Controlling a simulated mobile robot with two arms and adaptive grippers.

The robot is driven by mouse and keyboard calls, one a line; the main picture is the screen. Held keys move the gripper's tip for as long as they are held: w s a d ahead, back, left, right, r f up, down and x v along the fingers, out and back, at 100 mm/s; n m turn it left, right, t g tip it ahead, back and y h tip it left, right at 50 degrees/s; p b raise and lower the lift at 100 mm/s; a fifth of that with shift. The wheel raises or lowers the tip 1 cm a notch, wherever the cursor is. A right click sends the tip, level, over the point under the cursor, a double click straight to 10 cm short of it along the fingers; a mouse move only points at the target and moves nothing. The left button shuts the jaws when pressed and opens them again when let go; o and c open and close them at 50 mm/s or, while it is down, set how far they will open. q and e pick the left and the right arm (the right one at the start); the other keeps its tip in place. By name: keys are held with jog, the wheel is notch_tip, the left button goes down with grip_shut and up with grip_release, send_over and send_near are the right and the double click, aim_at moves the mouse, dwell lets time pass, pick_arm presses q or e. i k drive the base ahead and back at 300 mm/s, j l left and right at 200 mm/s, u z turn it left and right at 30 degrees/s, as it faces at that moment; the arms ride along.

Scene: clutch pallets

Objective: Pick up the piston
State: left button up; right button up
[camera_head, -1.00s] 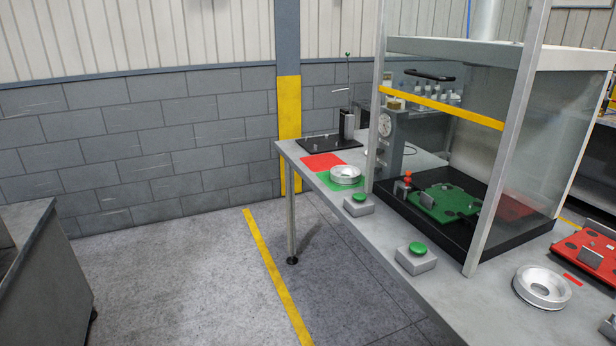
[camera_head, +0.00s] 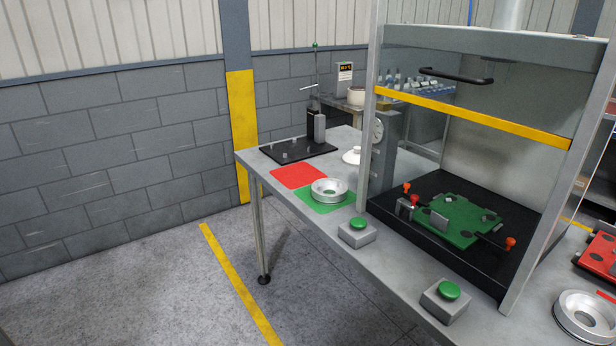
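A silver ring-shaped metal part, which may be the piston (camera_head: 329,190), lies on the green mat (camera_head: 312,202) near the table's front left. A similar silver ring-shaped part (camera_head: 588,318) sits on the table at the lower right, cut by the picture's edge. I cannot tell which of the two is meant. Neither of my grippers is in view.
The table (camera_head: 385,262) carries a red mat (camera_head: 298,176), a black fixture plate (camera_head: 298,150) and two green-button boxes (camera_head: 357,233). A framed press station (camera_head: 478,278) with a green pallet (camera_head: 457,218) stands at the right. Clear floor (camera_head: 130,290) lies at the left.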

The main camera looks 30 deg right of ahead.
aim_at(340, 189)
jog(key=i, duration=2.1)
jog(key=i+z, duration=0.2)
jog(key=i, duration=0.3)
jog(key=i+j+z, duration=0.25)
jog(key=i, duration=0.25)
jog(key=i+j+z, duration=0.2)
jog(key=i, duration=0.3)
